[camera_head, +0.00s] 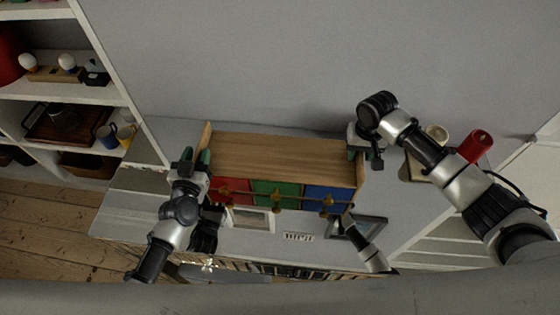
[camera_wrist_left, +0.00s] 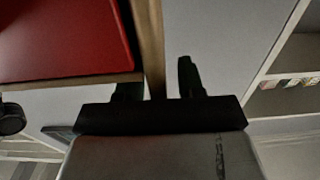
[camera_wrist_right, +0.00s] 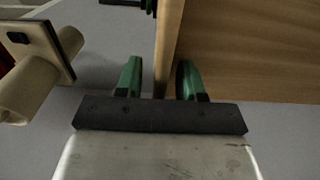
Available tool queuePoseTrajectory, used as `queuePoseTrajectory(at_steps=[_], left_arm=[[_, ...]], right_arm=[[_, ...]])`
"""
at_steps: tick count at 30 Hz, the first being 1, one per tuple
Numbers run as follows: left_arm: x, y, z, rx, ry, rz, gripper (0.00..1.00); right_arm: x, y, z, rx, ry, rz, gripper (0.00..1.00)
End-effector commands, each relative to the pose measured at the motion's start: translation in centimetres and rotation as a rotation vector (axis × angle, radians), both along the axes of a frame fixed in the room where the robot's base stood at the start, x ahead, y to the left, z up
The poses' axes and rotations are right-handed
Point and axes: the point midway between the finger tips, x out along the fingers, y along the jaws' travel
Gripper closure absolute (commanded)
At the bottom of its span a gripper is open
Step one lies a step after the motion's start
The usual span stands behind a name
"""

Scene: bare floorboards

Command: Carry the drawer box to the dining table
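The drawer box (camera_head: 285,155) has a light wooden top and red, green and blue drawer fronts with brass-coloured knobs. It stands on a grey surface against the wall. My left gripper (camera_head: 196,158) is at the box's left side panel. In the left wrist view its dark fingers (camera_wrist_left: 160,85) stand either side of the panel edge, with a gap on the outer side; the red drawer (camera_wrist_left: 60,40) is beside it. My right gripper (camera_head: 357,150) is at the right side panel. In the right wrist view its green fingers (camera_wrist_right: 160,80) straddle that panel (camera_wrist_right: 168,50), with a gap showing.
Picture frames (camera_head: 250,218) and (camera_head: 362,228) lie or stand in front of the box. A white shelf unit (camera_head: 95,60) with mugs and a tray stands at the left. Floorboards (camera_head: 50,225) show at lower left.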

Motion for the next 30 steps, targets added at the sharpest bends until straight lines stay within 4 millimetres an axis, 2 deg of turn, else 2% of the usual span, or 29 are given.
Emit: queuePoseTrajectory(at_steps=[1, 7, 30], left_arm=[[-0.01, 0.0, 0.0, 0.0, 0.0, 0.0, 0.7], [-0.03, 0.0, 0.0, 0.0, 0.0, 0.0, 1.0], [-0.05, 0.02, -0.01, 0.0, 0.0, 0.0, 1.0]], right_arm=[[0.0, 0.01, 0.01, 0.0, 0.0, 0.0, 0.7], [0.01, 0.01, 0.03, 0.0, 0.0, 0.0, 1.0], [0.04, -0.04, 0.08, 0.0, -0.001, -0.001, 1.0]])
